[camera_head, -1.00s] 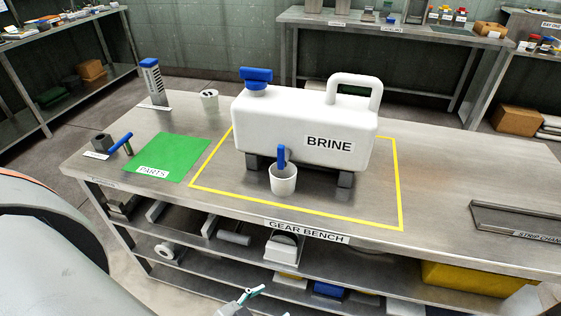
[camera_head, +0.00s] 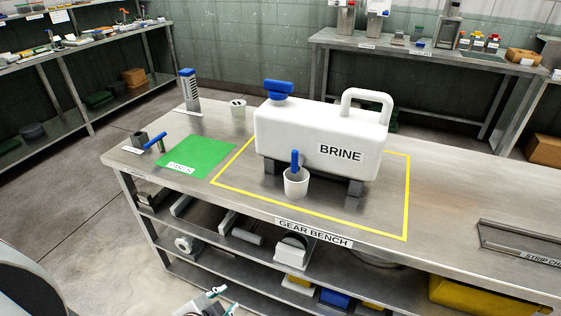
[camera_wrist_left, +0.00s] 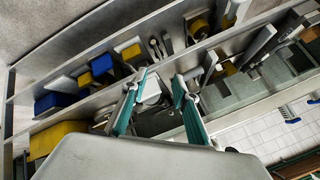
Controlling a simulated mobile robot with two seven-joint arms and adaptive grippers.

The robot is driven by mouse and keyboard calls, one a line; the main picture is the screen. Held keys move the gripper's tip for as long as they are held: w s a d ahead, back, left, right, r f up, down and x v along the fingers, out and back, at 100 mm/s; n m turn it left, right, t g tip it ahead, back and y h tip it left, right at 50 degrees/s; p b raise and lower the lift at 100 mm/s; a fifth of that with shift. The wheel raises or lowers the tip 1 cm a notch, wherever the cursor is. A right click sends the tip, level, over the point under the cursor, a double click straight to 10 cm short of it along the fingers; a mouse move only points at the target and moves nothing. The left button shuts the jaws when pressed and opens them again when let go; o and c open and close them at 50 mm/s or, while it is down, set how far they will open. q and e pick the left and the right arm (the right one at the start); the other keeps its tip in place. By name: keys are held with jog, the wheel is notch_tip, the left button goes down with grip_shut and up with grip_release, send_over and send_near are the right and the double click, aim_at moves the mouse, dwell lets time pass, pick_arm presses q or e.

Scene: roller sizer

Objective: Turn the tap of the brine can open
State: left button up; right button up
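The white brine can (camera_head: 330,135) stands on dark feet on the gear bench, inside a yellow outline, with a blue cap (camera_head: 281,89) on top. Its tap shows as an upright blue lever (camera_head: 295,160) low on the front. A white cup (camera_head: 296,185) stands beneath the lever and hides the lower part of the tap. My left gripper (camera_head: 222,300) is at the bottom of the head view, in front of the bench and well below the can. In the left wrist view its teal-lined fingers (camera_wrist_left: 158,80) are apart with nothing between them. My right gripper is not in view.
A green parts mat (camera_head: 195,158), a blue-handled tool (camera_head: 155,144) and a second cup (camera_head: 238,107) lie left of the can. A strip channel (camera_head: 520,243) lies at the right. The loaded lower shelves and the bench's front edge are close to my left gripper.

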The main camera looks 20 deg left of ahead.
pick_arm(q)
jog(key=w+a+r+m+y, duration=0.2)
jog(key=w+a+r+m, duration=0.15)
jog(key=r, duration=0.25)
jog(key=m+t+h, duration=0.4)
jog(key=m+t, duration=0.5)
jog(key=m, duration=1.7)
send_near(294, 158)
jog(key=w, duration=1.1)
jog(key=shift+d, duration=0.25)
jog(key=shift+s, duration=0.1)
grip_shut()
